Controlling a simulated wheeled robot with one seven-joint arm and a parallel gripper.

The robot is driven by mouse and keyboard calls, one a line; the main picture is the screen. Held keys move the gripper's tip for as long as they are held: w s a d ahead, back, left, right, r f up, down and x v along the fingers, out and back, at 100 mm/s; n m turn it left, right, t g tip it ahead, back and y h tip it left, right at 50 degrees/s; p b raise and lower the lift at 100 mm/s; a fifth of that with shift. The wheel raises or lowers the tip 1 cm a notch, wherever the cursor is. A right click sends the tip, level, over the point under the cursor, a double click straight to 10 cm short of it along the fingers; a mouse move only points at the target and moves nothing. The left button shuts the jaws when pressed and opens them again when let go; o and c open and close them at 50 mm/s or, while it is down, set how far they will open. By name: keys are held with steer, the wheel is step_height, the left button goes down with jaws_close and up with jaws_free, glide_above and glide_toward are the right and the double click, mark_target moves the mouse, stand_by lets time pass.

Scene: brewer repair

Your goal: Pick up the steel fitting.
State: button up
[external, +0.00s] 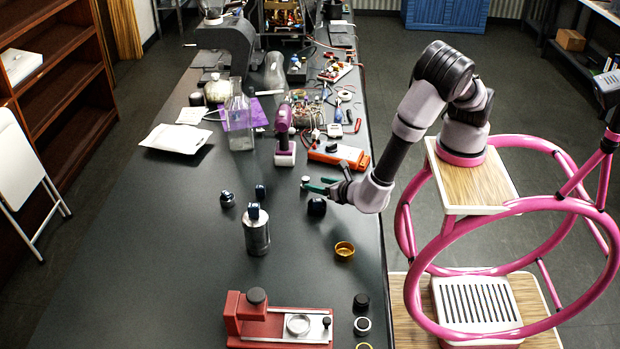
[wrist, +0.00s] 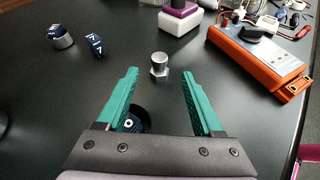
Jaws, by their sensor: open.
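The steel fitting (wrist: 159,65) is a small silver piece with a round top and a wider hex base. It stands upright on the dark table in the wrist view. It shows small in the external view (external: 305,181), just left of my fingertips. My gripper (wrist: 160,74) has its green fingers open and empty. The fitting appears centred between the fingertips in the wrist view, around or just beyond their ends. Whether the fingers reach around it I cannot tell. In the external view my gripper (external: 317,184) is low over the table's right side.
A black round part (wrist: 136,121) lies partly hidden under the left finger. An orange meter (wrist: 262,58) and a white-based purple tool (wrist: 180,20) stand beyond. Dark-blue marked pieces (wrist: 96,45) lie left. A steel canister (external: 257,236) and brass ring (external: 344,251) stand nearer the external camera.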

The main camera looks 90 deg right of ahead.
mark_target(308, 180)
steer(key=x, duration=0.4)
steer(key=shift+w+d+f, duration=0.1)
steer(key=shift+w+d, duration=0.15)
steer(key=shift+w, duration=0.05)
jaws_close()
steer(key=shift+r, duration=0.2)
